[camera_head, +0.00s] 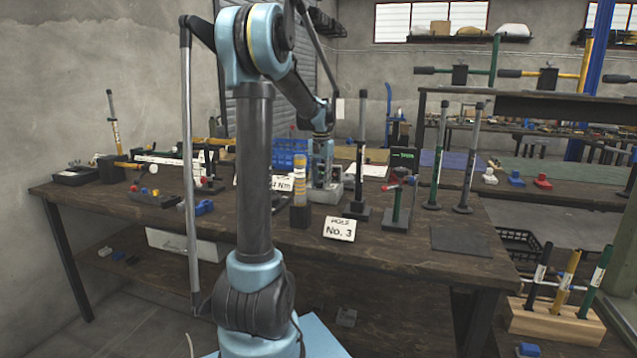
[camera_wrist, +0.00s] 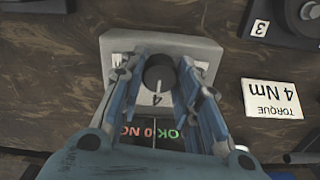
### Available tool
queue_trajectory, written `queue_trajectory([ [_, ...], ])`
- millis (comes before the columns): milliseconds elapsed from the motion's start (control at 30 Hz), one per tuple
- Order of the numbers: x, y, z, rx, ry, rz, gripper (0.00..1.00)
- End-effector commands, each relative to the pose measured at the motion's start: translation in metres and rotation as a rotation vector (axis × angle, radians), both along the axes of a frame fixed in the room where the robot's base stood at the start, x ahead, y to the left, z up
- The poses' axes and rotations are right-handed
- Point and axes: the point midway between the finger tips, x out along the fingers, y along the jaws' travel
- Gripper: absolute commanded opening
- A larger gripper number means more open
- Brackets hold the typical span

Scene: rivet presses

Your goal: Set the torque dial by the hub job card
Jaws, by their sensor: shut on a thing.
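The torque dial (camera_wrist: 159,70) is a black knob on a light grey block (camera_wrist: 120,44) in the wrist view. My gripper (camera_wrist: 160,84) is shut on the dial, one finger on each side. In the head view my gripper (camera_head: 324,180) is down at the grey block, and the dial is hidden. A white card (camera_wrist: 272,98) reading "TORQUE 4 Nm" lies right of the block; it shows partly covered in the head view (camera_head: 284,185). Another card (camera_head: 339,229) reads "HOLE No. 3".
Red and green lettering (camera_wrist: 158,134) shows below the dial, partly covered by the fingers. A black fixture labelled 3 (camera_wrist: 292,16) stands at upper right. On the bench (camera_head: 415,262), several upright posts (camera_head: 437,160) stand to the right. A blue crate (camera_head: 289,152) stands behind.

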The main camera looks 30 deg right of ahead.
Motion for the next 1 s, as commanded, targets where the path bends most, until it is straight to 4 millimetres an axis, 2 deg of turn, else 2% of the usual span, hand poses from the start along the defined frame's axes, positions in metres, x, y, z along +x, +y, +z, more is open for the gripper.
queue_trajectory([
  [533,0.0024,-0.001,0.0009,-0.002,-0.005,-0.023,0.06],
  [567,0.0024,-0.001,0.0009,-0.002,-0.005,-0.023,0.35],
  [633,0.0022,-0.0008,0.0008,-0.001,-0.004,-0.023,0.51],
  [1000,0.0006,-0.0006,0.0016,-0.001,-0.002,-0.024,0.51],
])
